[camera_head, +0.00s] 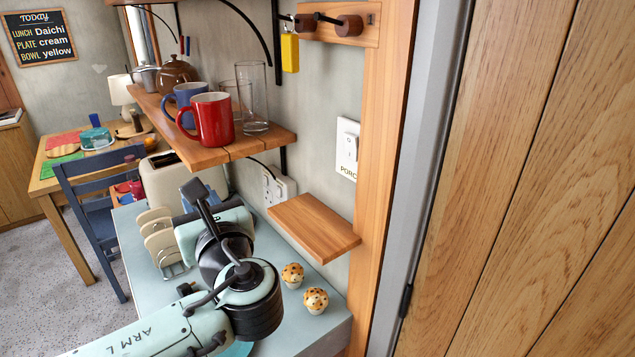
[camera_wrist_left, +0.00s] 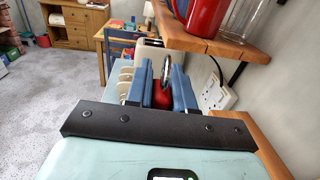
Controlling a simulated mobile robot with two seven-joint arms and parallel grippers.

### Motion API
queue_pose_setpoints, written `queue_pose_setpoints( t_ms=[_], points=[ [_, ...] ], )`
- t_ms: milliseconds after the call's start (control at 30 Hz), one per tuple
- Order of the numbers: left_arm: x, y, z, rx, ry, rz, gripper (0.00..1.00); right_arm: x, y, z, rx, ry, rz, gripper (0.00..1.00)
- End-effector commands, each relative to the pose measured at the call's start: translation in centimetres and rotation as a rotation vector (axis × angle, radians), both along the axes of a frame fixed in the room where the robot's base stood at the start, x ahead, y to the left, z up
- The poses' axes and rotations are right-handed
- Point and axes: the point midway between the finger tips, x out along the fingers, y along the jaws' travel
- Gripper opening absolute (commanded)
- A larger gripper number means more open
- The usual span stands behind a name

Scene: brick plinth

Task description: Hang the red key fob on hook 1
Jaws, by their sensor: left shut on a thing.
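My left gripper (camera_wrist_left: 163,88) is shut on the red key fob (camera_wrist_left: 161,98), which shows between its blue fingers in the left wrist view with a dark metal ring above it. In the head view the gripper (camera_head: 203,192) is below the mug shelf, over the counter, and the fob cannot be made out there. The wooden hook rail (camera_head: 367,22) is at the top, right of the shelf, well above and right of the gripper. It has dark hooks with round wooden ends (camera_head: 349,25). A yellow fob (camera_head: 290,52) hangs at its left. Hook numbers are not readable.
A wooden shelf (camera_head: 262,146) holds a red mug (camera_head: 213,120), blue mug, teapot and glasses above the gripper. A lower wooden ledge (camera_head: 314,228) juts from the wall. Two muffins (camera_head: 293,275), a rack and a toaster (camera_head: 163,183) stand on the counter. A wall switch (camera_head: 347,148) is below the rail.

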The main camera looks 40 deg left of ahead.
Motion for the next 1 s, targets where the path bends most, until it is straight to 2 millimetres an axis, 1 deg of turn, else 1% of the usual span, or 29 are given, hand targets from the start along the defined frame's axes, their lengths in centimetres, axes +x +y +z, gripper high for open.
queue_pose_setpoints(
  t_ms=[167,267,367,500,800,1000],
  points=[
    [0.1,0.0,0.0,0.0,0.0,-0.001,0.0,0.0,0.0,0.0,0.0,0.001,-0.001,0.0],
    [1.0,-0.3,0.0,0.0,0.002,-0.003,0.0,0.0,0.0,0.1,0.0,0.0,0.0,0.0],
    [3.0,-0.9,-0.1,0.0,0.005,-0.005,0.0,0.1,0.0,0.3,0.0,-0.001,0.0,0.0],
    [6.7,-2.0,0.0,0.002,0.005,-0.005,0.0,0.2,0.0,0.7,0.0,-0.002,-0.001,0.0],
    [14.2,-4.2,0.0,0.001,0.003,-0.002,0.0,0.5,0.0,1.8,0.0,-0.007,0.0,0.0],
    [18.3,-5.4,0.1,0.002,0.001,-0.001,0.0,0.8,0.0,2.7,0.0,-0.01,0.0,0.0]
  ],
)
